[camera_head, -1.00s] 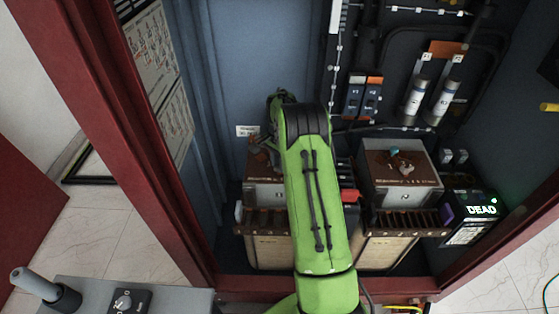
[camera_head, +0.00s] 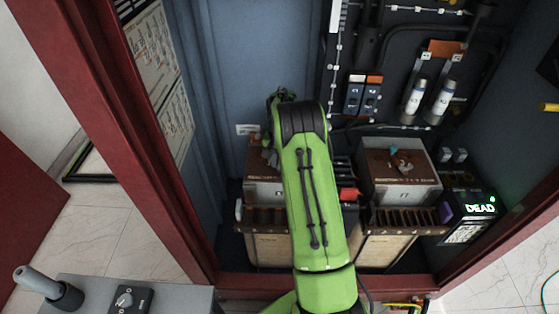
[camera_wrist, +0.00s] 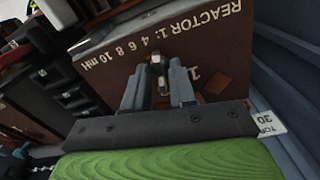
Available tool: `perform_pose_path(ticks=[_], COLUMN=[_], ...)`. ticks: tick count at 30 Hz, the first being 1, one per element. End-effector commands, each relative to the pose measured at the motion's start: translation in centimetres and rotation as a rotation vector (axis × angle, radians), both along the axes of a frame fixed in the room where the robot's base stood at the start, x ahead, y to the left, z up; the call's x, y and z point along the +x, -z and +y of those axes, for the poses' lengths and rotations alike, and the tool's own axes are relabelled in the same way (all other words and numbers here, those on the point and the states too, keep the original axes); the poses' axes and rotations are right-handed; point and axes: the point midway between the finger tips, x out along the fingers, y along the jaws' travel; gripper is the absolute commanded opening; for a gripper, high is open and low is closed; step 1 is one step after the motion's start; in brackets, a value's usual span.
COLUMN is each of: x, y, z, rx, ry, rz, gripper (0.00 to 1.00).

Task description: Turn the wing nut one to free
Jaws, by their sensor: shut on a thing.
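The wing nut (camera_wrist: 157,68) is a small metal piece between my fingers, on the brown top of the reactor 1 box (camera_wrist: 115,55). My gripper (camera_wrist: 158,82) is shut on it, with one grey finger on each side. The fingers hide most of the nut's shape. In the head view, the reactor 1 box (camera_head: 262,190) stands at the left behind my green arm. My fingers and the nut are mostly hidden there.
A second reactor box (camera_head: 400,187) with small parts on top stands to the right. A black unit showing DEAD (camera_head: 480,209) is at the far right. The blue cabinet wall (camera_head: 240,80) is close on the left, with a small label (camera_wrist: 268,122).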

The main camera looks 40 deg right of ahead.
Motion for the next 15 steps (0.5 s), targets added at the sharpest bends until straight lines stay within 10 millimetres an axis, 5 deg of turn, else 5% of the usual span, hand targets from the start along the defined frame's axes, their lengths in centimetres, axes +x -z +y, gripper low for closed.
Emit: perform_pose_path(ticks=[10, 11, 15], x=[0.13, 0.13, 0.09], y=[-0.13, -0.13, -0.1], z=[-0.03, -0.03, -0.03], rx=[-0.002, -0.002, -0.001], ry=[-0.002, -0.001, -0.001], rz=[-0.005, -0.005, -0.003], gripper=[0.0, 0.3, 0.34])
